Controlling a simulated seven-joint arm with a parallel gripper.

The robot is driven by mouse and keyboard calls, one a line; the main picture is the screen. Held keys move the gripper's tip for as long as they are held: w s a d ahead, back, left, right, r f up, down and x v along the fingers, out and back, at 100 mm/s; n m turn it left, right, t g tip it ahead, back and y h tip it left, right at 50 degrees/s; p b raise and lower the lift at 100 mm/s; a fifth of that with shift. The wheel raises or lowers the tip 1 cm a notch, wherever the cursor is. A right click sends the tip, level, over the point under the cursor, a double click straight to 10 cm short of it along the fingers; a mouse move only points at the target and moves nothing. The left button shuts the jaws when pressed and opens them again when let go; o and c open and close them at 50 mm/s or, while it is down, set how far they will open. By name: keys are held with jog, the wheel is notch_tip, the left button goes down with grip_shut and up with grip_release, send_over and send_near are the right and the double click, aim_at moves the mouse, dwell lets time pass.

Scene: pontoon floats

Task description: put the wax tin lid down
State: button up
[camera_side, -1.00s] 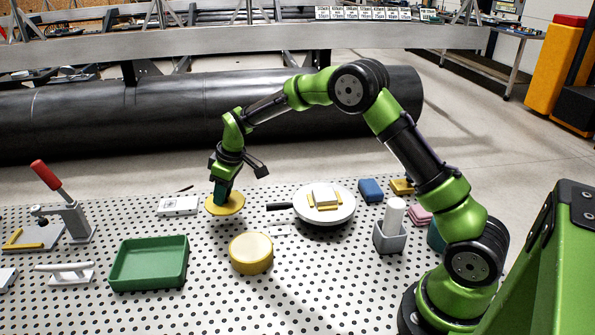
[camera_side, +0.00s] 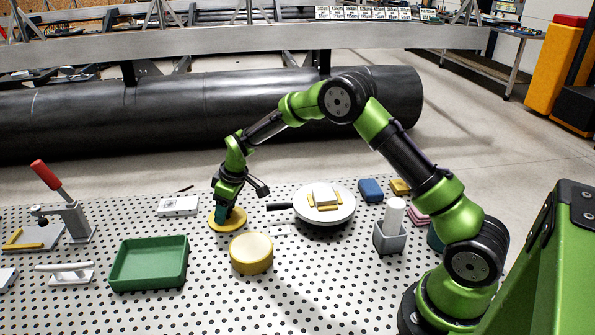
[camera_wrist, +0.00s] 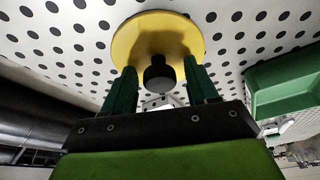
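The wax tin lid (camera_side: 239,222) is a round yellow disc. It appears to lie flat on the perforated table, behind and left of the yellow wax tin (camera_side: 251,256). My gripper (camera_side: 223,214) is right above the lid, pointing down. In the wrist view the lid (camera_wrist: 137,35) has a dark round knob (camera_wrist: 158,74) standing between my two green fingers. A narrow gap shows on each side of the knob, so the fingers are open around it. The lid's underside is hidden.
A green tray (camera_side: 150,265) is at front left, with a red-handled toggle clamp (camera_side: 70,215) beyond it. A white round pan-like piece (camera_side: 338,215) is to the right, near a grey holder with a white cylinder (camera_side: 392,232). A white box (camera_side: 178,206) lies left of the lid.

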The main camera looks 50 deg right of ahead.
aim_at(240, 219)
jog(key=v, duration=1.3)
jog(key=s+a+r+m+t, duration=0.2)
jog(key=s+r+m, duration=0.1)
jog(key=s+r, duration=0.85)
jog(key=s+a+m+t, duration=0.1)
jog(key=s+m, duration=0.4)
jog(key=s, duration=1.3)
jog(key=shift+a+f+t+y, duration=0.25)
jog(key=shift+f+t+y, duration=0.05)
jog(key=shift+t, duration=0.2)
